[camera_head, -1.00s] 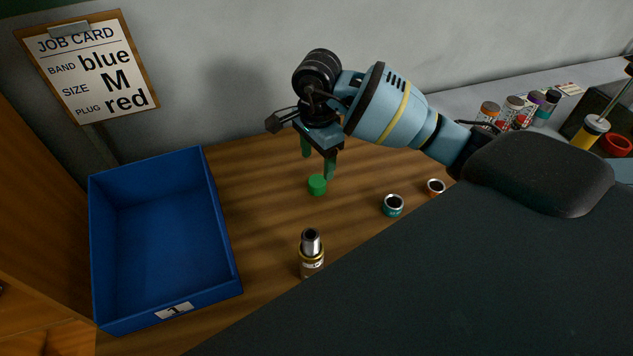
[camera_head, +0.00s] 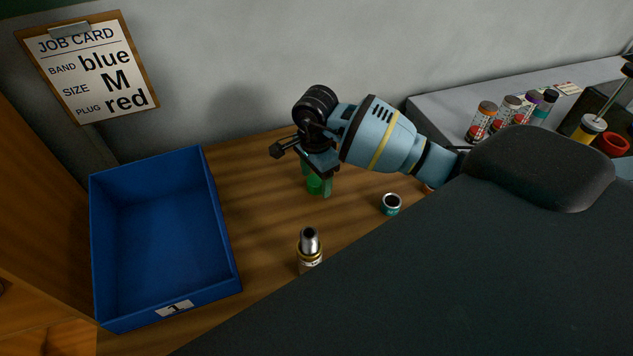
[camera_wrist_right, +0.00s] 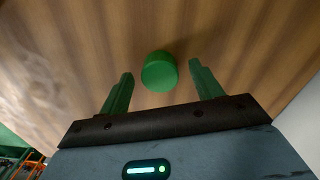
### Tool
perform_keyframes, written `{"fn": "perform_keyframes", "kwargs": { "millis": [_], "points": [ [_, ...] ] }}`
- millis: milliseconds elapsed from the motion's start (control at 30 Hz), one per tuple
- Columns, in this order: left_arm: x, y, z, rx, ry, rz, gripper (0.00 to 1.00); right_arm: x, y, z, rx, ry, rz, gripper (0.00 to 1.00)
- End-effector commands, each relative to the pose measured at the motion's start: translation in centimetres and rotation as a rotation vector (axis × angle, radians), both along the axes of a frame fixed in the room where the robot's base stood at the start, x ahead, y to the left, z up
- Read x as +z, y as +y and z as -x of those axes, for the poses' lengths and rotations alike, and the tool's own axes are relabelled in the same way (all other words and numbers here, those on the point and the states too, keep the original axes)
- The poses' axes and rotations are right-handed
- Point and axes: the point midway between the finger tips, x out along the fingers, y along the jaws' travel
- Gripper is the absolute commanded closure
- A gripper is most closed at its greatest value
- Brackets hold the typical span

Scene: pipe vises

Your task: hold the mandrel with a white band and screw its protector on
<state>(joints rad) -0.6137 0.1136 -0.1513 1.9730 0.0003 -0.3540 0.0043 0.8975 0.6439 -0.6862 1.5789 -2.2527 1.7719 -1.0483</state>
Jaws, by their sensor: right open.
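A green cap (camera_head: 314,187), likely a protector, sits on the wooden table; it also shows in the right wrist view (camera_wrist_right: 159,71). My right gripper (camera_head: 317,181) is open, pointing down, with its green fingers on either side of the cap. In the right wrist view a gap shows between the cap and each finger (camera_wrist_right: 161,72). A metal mandrel (camera_head: 310,250) with a silver top and a gold collar stands upright nearer the camera. A whitish marking shows below its collar, its base partly hidden. My left gripper is not in view.
An empty blue bin (camera_head: 165,235) marked 1 stands at left. A teal ring-shaped piece (camera_head: 391,205) lies right of the mandrel. Several banded cylinders (camera_head: 509,108) stand on the grey ledge at right. A job card (camera_head: 88,68) reads blue, M, red.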

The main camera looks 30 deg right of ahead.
Motion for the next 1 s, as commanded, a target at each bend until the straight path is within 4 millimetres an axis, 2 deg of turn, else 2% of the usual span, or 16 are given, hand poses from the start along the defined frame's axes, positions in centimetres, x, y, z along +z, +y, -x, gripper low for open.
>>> {"fn": "perform_keyframes", "kwargs": {
  "millis": [400,767,1000],
  "points": [
    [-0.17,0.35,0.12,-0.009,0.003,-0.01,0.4,-0.42,-0.03,-0.02,-0.001,-0.001,0.001,0.35],
    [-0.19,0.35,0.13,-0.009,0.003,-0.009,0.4,-0.41,-0.03,-0.02,-0.001,-0.001,0.001,0.82],
    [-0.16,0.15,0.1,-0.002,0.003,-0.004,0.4,-0.4,-0.03,-0.02,-0.001,-0.001,0.001,0.83]
  ]
}}
